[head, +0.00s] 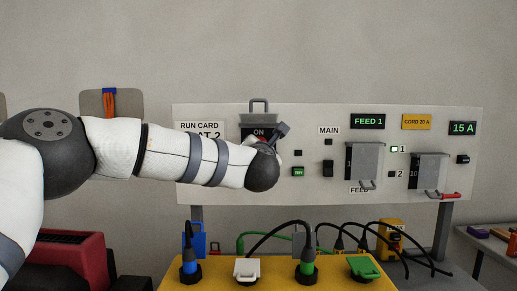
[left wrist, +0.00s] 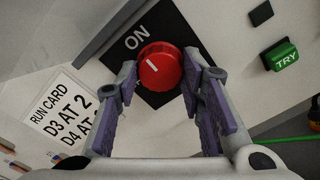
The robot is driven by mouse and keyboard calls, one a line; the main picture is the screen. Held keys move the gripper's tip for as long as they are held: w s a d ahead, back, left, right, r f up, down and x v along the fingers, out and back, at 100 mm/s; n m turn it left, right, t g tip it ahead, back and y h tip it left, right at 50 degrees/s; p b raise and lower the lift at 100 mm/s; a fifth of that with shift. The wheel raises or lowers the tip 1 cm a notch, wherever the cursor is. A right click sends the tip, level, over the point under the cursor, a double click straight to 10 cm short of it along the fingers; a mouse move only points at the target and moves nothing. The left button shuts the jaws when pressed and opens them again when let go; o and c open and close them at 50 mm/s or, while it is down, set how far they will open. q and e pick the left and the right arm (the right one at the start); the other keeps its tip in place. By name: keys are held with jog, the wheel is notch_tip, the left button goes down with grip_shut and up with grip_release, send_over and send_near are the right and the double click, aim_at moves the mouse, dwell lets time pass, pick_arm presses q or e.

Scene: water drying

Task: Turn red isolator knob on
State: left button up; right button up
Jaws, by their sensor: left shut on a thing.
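The red isolator knob (left wrist: 158,66) sits on a black plate (left wrist: 168,92) with the word ON above it in the left wrist view. A short white mark shows on the knob's upper left face. My left gripper (left wrist: 160,62) is shut on the knob, with one purple-padded finger on either side. In the head view my left arm reaches across to the panel, and my wrist hides most of the knob. The ON label (head: 259,132) shows just above the wrist. My right gripper is in neither view.
The panel (head: 320,185) carries a green TRY button (left wrist: 285,56), a black switch (head: 328,167) and grey covers (head: 366,161) to the right. A RUN CARD label (left wrist: 60,105) is beside the knob. Below stands a yellow box (head: 215,275) with plugs and cables.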

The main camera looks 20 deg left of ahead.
pick_arm(q)
jog(key=o, duration=0.9)
jog(key=shift+c, duration=0.2)
jog(key=v, duration=1.2)
